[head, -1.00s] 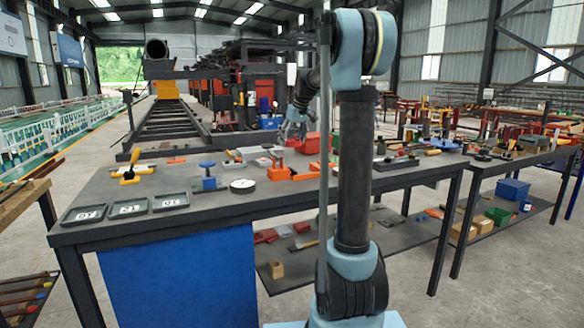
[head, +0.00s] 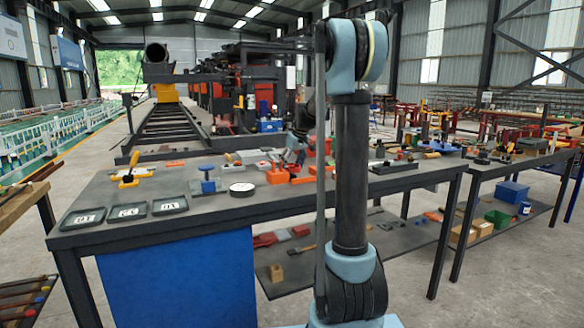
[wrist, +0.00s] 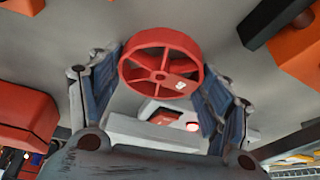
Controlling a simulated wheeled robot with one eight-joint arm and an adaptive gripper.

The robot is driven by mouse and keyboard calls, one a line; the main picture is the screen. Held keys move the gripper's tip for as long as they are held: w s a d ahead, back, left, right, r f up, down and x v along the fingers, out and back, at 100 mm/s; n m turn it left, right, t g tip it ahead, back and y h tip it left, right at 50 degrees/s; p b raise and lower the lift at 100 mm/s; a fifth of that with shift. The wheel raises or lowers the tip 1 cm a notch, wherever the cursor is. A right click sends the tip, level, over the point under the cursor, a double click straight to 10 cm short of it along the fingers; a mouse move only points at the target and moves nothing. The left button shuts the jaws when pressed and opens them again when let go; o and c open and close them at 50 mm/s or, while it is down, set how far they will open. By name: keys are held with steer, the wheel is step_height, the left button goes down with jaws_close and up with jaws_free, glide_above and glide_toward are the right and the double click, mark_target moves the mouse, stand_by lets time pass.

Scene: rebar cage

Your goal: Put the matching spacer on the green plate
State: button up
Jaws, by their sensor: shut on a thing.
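A red wheel-shaped spacer (wrist: 160,76) with a round rim, spokes and a small pale mark sits between the fingers of my gripper (wrist: 161,64) in the wrist view. The gripper is shut on it, and its dark pads touch the rim on both sides. In the head view my gripper (head: 295,156) is low over the back middle of the grey workbench (head: 230,208). The spacer is too small to make out there. I cannot pick out a green plate in either view.
Labelled dark trays (head: 128,212) lie at the bench's front left. A blue-handled tool (head: 208,186), a white round dial (head: 242,188) and an orange block (head: 277,175) stand near the gripper. A red box (wrist: 25,118) is left in the wrist view.

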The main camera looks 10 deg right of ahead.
steer(key=o, duration=0.9)
steer(key=shift+f, duration=0.1)
